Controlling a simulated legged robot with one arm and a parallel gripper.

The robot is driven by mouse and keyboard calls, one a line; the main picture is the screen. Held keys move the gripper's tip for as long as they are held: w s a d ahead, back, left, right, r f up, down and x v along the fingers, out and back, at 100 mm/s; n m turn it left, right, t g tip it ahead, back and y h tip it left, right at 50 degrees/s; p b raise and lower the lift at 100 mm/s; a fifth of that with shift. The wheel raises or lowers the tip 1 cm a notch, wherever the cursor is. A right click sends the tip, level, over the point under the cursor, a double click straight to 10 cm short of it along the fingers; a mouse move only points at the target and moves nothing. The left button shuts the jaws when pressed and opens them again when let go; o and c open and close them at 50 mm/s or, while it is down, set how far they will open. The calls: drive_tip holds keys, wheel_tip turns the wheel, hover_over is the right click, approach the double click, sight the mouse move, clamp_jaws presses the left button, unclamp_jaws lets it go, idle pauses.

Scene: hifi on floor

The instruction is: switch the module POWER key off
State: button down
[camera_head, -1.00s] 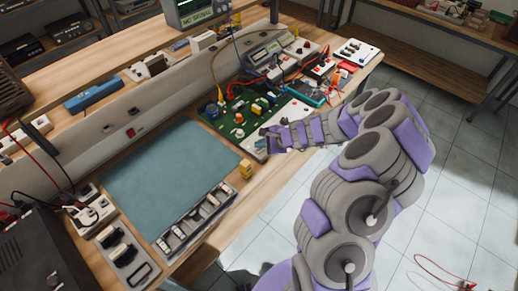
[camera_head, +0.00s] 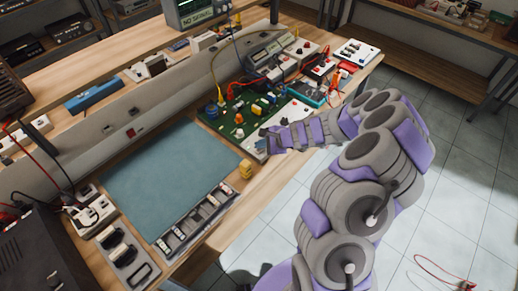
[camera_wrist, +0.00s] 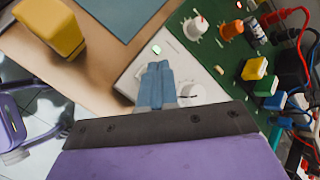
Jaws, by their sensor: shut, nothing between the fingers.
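The white module panel (camera_wrist: 205,75) is on the edge of the green circuit board (camera_wrist: 230,50), and both also show in the head view, the board (camera_head: 236,120) on the bench's right half. My gripper (camera_wrist: 158,68) is shut and empty, with its blue-grey fingertips over the white panel. A small pale greenish lit spot (camera_wrist: 156,49) shows just beyond the fingertips. A white knob (camera_wrist: 190,94) sits right beside the fingers. I cannot read a POWER label, and the fingers hide part of the panel. In the head view my gripper (camera_head: 265,143) is at the board's near edge.
A yellow block (camera_wrist: 52,25) stands left of the panel on the wood. A blue-grey mat (camera_head: 165,170) lies left on the bench.

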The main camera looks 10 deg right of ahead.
sight(261, 151)
drive_tip(key=shift+f, duration=0.1)
idle(0.6)
drive_tip(key=shift+f, duration=0.3)
drive_tip(key=shift+r, duration=0.5)
drive_tip(key=shift+r+p, duration=2.7)
drive_tip(key=shift+r, duration=0.3)
